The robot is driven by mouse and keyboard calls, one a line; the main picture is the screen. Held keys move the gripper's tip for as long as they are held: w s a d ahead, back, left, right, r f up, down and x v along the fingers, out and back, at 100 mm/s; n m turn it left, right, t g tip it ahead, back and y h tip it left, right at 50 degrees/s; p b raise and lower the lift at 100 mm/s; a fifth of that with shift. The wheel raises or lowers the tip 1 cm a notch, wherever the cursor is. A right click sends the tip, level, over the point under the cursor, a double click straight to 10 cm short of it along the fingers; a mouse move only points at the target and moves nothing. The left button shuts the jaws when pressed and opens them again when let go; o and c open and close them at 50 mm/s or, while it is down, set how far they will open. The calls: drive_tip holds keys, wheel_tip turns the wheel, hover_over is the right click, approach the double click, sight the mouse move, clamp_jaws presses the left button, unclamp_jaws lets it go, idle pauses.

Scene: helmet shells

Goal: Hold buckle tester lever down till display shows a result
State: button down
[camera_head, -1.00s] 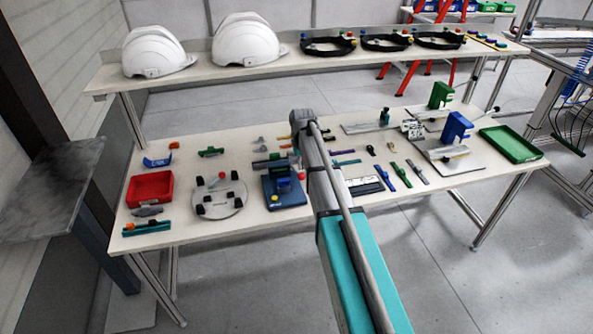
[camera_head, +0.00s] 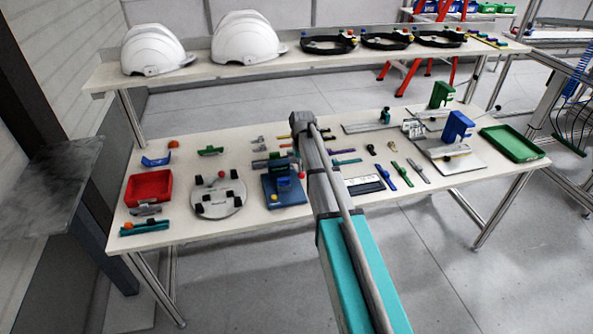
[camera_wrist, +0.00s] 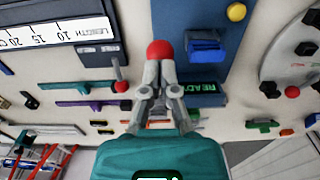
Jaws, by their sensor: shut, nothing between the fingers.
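The buckle tester is a dark blue base (camera_head: 286,199) with a blue block (camera_head: 284,184) and a red ball knob (camera_head: 303,175), left of my arm on the table. In the wrist view the red lever knob (camera_wrist: 160,49) is right at the tips of my gripper (camera_wrist: 160,64). The fingers are shut with nothing between them; I cannot tell whether they touch the knob. The tester's display (camera_wrist: 202,88) reads READY, beside the fingers to the right. The blue block (camera_wrist: 205,46) also shows there. In the head view my gripper is mostly hidden by my arm.
A round plate with black blocks (camera_head: 219,203) and a red bin (camera_head: 149,188) stand left of the tester. A length gauge (camera_wrist: 75,32) is to the left in the wrist view. Straps and small parts lie around. A green tray (camera_head: 514,143) is far right.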

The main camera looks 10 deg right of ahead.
sight(302, 176)
drive_tip(key=shift+f+b, duration=3.5)
drive_tip(key=shift+f, duration=0.05)
drive_tip(key=shift+r, duration=0.2)
idle(0.3)
drive_tip(key=shift+r+p, duration=5.35)
drive_tip(key=shift+p, duration=0.2)
drive_tip(key=s+a, duration=0.3)
drive_tip(key=s, duration=1)
drive_tip(key=s+a, duration=0.3)
drive_tip(key=s, duration=1)
drive_tip(key=shift+s, duration=0.25)
